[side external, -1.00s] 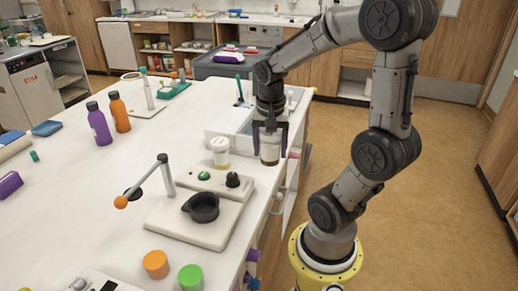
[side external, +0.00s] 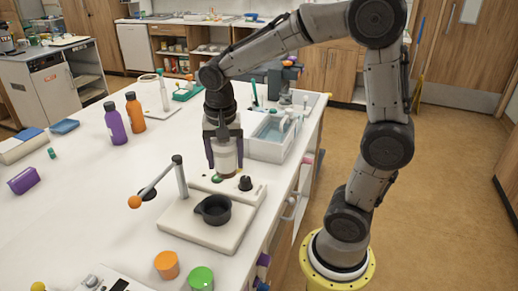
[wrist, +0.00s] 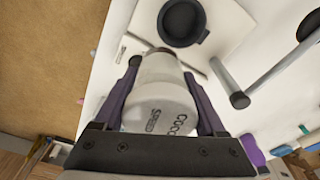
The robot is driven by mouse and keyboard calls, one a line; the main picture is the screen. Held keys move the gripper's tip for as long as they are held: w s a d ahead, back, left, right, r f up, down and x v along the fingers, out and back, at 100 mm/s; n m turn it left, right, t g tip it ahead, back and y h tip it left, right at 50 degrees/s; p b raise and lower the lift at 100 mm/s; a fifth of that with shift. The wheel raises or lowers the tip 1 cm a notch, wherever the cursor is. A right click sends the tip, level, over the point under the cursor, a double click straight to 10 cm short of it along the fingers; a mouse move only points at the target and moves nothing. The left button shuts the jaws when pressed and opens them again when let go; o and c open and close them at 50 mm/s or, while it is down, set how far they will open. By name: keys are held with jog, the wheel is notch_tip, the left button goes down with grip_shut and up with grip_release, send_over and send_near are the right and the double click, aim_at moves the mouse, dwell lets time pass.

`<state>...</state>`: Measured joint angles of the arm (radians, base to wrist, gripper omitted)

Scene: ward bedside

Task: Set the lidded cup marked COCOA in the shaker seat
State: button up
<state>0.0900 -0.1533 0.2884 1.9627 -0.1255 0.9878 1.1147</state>
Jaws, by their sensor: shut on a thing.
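The shaker seat (side external: 213,208), a black round holder, is empty and in front of the cup. It also shows at the top of the wrist view (wrist: 183,22).
A white bin (side external: 270,140) is at the right. Orange (side external: 166,264) and green (side external: 201,278) lids lie in front.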

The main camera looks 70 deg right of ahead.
jog(key=shift+n, duration=0.9)
jog(key=shift+w+a+f, duration=0.2)
jog(key=shift+a+f, duration=0.6)
jog(key=shift+f, duration=0.6)
jog(key=shift+w+a+f, duration=0.2)
jog(key=shift+a+f, duration=0.55)
jog(key=shift+f, duration=0.6)
jog(key=shift+w+a+f, duration=0.2)
jog(key=shift+a+f, duration=0.6)
jog(key=shift+f, duration=0.6)
jog(key=shift+s+f, duration=0.2)
jog(key=shift+f, duration=0.4)
jog(key=o, duration=1.6)
jog(key=shift+c, duration=0.2)
notch_tip(320, 180, up, 8)
jog(key=shift+w+r, duration=0.15)
jog(key=shift+r, duration=0.05)
